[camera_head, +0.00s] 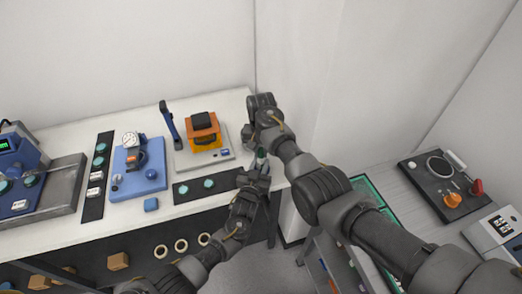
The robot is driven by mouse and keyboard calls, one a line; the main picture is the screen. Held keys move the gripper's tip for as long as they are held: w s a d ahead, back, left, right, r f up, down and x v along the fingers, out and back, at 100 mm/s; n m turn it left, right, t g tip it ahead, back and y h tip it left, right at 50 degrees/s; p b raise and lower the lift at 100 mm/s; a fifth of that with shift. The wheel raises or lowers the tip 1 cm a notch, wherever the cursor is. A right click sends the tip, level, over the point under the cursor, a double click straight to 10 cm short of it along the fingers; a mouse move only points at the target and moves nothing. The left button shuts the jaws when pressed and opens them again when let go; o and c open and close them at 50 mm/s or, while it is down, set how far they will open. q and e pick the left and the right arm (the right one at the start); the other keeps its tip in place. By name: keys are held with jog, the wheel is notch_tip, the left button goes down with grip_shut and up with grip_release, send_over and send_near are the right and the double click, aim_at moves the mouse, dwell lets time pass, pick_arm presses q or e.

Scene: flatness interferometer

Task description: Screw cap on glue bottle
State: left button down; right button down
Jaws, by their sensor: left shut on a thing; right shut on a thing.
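My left gripper (257,170) comes up from below at the front right edge of the white table and is shut on what looks like the glue bottle, mostly hidden by the fingers. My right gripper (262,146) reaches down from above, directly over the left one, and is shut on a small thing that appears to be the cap. A small dark greenish piece (261,153) shows between the two grippers. The frame is too coarse to tell whether cap and bottle touch.
A panel with orange and red knobs (440,185) stands at right.

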jog(key=c, duration=1.3)
grip_release()
jog(key=shift+o, duration=0.2)
notch_tip(320, 180, up, 12)
pick_arm(q)
jog(key=c, duration=1)
grip_release()
